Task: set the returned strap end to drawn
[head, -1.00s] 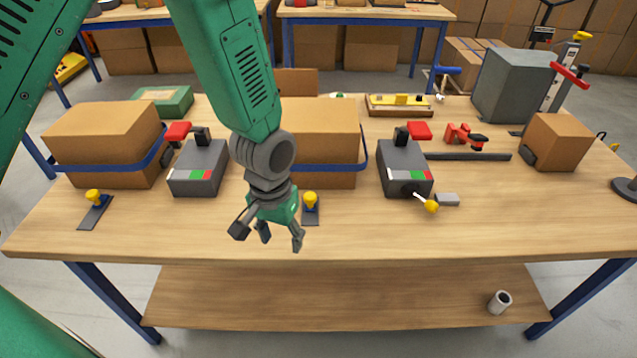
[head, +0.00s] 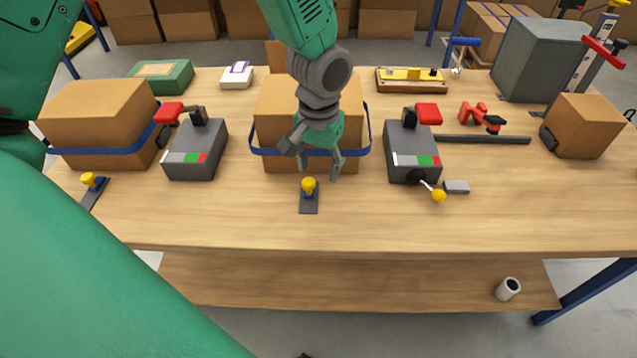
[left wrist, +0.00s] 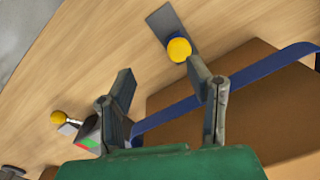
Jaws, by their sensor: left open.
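My left gripper (head: 318,170) is open and empty, pointing down in front of the middle cardboard box (head: 265,115). A blue strap (head: 262,152) runs around that box. Just below the fingertips in the picture, a yellow knob (head: 308,184) stands on a dark plate (head: 309,206) on the table. In the left wrist view the yellow knob (left wrist: 179,49) is near one fingertip of the open gripper (left wrist: 160,75), and the blue strap (left wrist: 250,82) crosses behind the fingers. I cannot tell whether they touch. I cannot tell which strap end is the returned one.
Grey gauge units with red handles stand on the left (head: 193,135) and right (head: 409,140). The right one has a yellow-tipped lever (head: 438,195). A strapped box (head: 95,110) stands at left, with another yellow knob (head: 89,179). The table's front strip is clear.

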